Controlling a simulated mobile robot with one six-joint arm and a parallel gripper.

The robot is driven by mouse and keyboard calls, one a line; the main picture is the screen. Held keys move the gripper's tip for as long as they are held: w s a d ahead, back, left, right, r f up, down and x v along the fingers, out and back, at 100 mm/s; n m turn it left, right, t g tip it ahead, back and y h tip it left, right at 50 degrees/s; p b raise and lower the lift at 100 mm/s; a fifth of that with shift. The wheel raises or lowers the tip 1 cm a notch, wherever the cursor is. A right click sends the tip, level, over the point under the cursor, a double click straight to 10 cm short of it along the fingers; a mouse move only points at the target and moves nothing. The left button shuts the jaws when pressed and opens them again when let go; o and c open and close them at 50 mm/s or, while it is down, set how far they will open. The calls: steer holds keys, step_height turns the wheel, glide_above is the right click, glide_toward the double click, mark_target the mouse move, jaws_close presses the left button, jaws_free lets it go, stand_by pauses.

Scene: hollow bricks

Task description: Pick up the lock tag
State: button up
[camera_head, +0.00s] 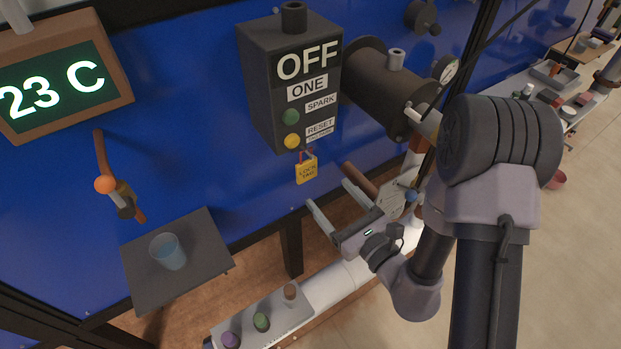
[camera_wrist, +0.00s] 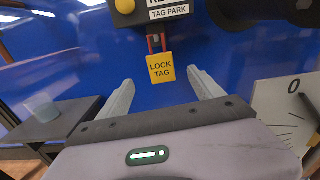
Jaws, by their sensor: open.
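The lock tag (camera_head: 306,170) is a small yellow plate lettered LOCK TAG. It hangs by a red loop from the underside of the dark control box (camera_head: 265,95), below the yellow button and a small label. In the wrist view the lock tag (camera_wrist: 160,68) hangs upright, ahead of and between my fingertips in the picture, under a label reading TAG PARK. My gripper (camera_head: 327,200) is open and empty, below and to the right of the tag in the head view. It also shows in the wrist view (camera_wrist: 160,84), with its two fingers spread wide and apart from the tag.
A dark shelf (camera_head: 200,245) with a blue cup (camera_head: 168,251) is at the left. A dark cylinder with a gauge (camera_head: 445,69) is right of the box. A light tray (camera_head: 262,318) with several coloured pieces lies below. The space between fingers and tag looks clear.

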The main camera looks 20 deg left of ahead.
steer(key=x, duration=1.1)
steer(key=shift+w+d, duration=0.1)
steer(key=c, duration=1.6)
steer(key=shift+r+p, duration=0.6)
steer(key=shift+p, duration=0.1)
steer(key=shift+s+d+r, duration=0.2)
steer(key=shift+s+d, duration=0.05)
steer(key=shift+d, duration=0.05)
steer(key=p, duration=0.4)
glide_toward(309, 164)
steer(key=s+d+r, duration=0.1)
steer(key=s+d, duration=0.1)
steer(key=p+v, duration=0.1)
steer(key=v, duration=0.1)
steer(key=f+p+v, duration=0.1)
steer(key=p+v, duration=0.1)
steer(key=shift+s+d+p, duration=0.25)
steer(key=shift+d+p, duration=0.05)
